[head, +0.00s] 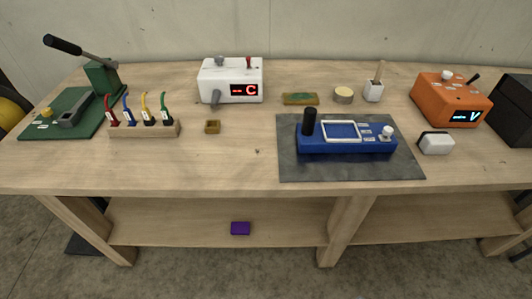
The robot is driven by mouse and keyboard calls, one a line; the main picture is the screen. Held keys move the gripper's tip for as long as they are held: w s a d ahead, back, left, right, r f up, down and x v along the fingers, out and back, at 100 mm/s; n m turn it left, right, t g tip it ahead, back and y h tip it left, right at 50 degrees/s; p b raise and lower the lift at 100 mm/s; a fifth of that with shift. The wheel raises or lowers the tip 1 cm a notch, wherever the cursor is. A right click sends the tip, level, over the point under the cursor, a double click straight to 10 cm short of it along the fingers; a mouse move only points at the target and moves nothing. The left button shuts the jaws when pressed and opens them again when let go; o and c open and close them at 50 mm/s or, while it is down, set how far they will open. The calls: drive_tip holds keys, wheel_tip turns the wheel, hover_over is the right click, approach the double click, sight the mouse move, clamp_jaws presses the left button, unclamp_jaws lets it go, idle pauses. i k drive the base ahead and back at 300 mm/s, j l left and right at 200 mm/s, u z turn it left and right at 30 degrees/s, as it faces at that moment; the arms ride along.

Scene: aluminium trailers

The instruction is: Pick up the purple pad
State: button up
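The purple pad (240,228) is a small dark purple block. In the head view it lies flat on the lower shelf (180,218) of the wooden workbench, near the shelf's front edge and left of the middle leg. Nothing touches it or covers it. My gripper is not in view.
The benchtop (225,160) overhangs the shelf from above. The middle leg (345,230) stands right of the pad. On top are a blue device (345,146) on a grey mat (300,172), a white unit (230,82), an orange unit (448,100) and a wooden rack (145,130).

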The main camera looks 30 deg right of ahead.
sight(237, 228)
drive_tip(key=i+j+u, duration=0.2)
drive_tip(key=i+u, duration=0.15)
drive_tip(key=i, duration=0.35)
drive_tip(key=i+u, duration=0.3)
drive_tip(key=i, duration=0.4)
